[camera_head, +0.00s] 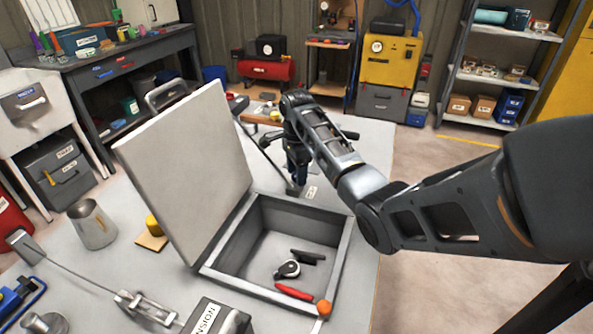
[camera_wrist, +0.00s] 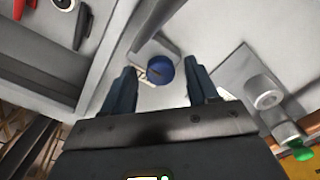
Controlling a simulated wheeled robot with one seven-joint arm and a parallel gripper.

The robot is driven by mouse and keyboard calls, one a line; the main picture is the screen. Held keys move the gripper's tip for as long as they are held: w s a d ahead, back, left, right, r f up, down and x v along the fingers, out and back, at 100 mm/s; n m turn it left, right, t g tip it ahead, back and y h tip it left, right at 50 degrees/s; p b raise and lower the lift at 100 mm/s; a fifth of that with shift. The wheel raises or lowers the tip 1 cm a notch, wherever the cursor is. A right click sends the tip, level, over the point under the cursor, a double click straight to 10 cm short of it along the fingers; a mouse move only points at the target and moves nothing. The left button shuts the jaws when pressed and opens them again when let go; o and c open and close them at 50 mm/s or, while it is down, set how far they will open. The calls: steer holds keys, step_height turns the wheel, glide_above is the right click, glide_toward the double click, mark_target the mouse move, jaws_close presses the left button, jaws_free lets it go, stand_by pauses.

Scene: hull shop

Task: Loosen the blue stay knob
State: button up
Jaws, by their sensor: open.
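The round blue stay knob (camera_wrist: 160,70) shows in the wrist view, between my gripper's two dark fingers (camera_wrist: 160,84). There is a gap on each side of it, and I cannot tell whether the fingertips are level with it. In the head view my gripper (camera_head: 297,172) is open and points down at the table behind the open box (camera_head: 337,262), and the knob is hidden there. The box's large grey lid (camera_head: 190,170) stands raised and tilted. A thin dark rod (camera_head: 262,150) runs beside the lid toward my gripper.
The box holds a red-handled item (camera_head: 294,291) and dark tools. An orange ball (camera_head: 324,307) sits at its front right corner. A metal jug (camera_head: 92,226) and a yellow item (camera_head: 153,225) stand left of the lid. The table right of the box is clear.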

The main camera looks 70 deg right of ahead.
steer(key=shift+c, duration=0.3)
steer(key=c, duration=1)
